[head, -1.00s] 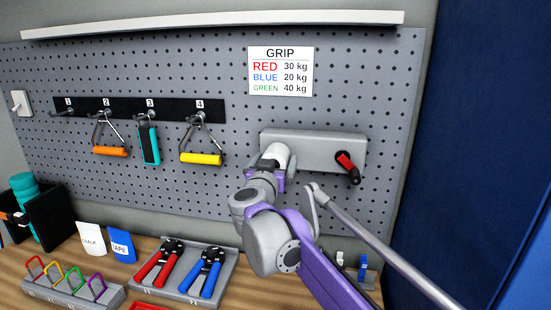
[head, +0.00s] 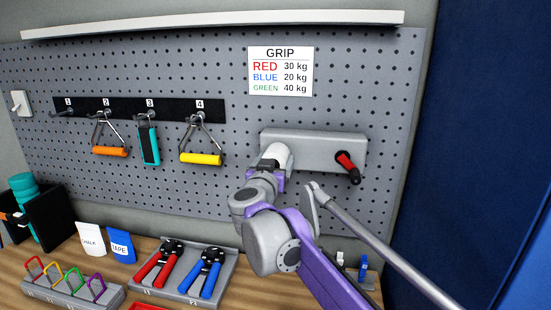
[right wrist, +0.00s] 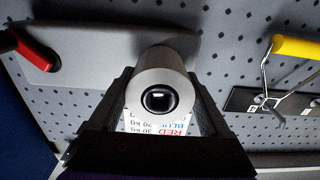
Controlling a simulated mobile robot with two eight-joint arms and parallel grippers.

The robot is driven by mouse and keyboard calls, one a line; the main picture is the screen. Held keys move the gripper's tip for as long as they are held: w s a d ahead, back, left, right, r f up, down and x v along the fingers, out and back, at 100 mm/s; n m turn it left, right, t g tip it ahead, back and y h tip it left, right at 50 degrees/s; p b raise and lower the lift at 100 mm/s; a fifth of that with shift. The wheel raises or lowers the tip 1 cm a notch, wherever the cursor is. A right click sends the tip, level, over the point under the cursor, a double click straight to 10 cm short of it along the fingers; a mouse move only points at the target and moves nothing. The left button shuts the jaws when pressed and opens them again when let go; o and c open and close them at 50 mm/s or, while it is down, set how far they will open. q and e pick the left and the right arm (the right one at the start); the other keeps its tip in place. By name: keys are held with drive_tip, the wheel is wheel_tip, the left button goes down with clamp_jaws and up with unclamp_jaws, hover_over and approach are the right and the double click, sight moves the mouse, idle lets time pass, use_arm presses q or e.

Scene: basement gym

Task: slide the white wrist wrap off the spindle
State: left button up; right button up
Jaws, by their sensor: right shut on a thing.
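The white wrist wrap (head: 281,153) is a roll at the left end of a grey wall plate (head: 320,150) on the pegboard. My right gripper (head: 264,178) is at the wrap, partly hidden behind its own wrist. In the right wrist view the wrap (right wrist: 160,75) sits between the two fingers of the right gripper (right wrist: 162,105), which is shut on it. A dark round end with a pale square middle, apparently the spindle (right wrist: 160,98), shows inside the roll's hole. The wrap still appears around the spindle. My left gripper is not in view.
A red-handled crank (head: 347,163) sticks out at the plate's right end. A grey rod (head: 380,240) slants across the lower right. Handles hang on numbered hooks to the left, including a yellow one (head: 201,158).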

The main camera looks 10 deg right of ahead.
drive_tip(key=shift+s+a, duration=0.25)
drive_tip(key=shift+s, duration=0.25)
drive_tip(key=shift+c, duration=0.2)
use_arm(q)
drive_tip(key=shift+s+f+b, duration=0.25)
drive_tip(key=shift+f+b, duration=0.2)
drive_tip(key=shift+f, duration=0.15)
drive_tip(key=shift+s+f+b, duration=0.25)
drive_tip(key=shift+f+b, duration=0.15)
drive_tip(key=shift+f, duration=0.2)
use_arm(e)
drive_tip(key=v, duration=0.9)
drive_tip(key=shift+w+d, duration=0.1)
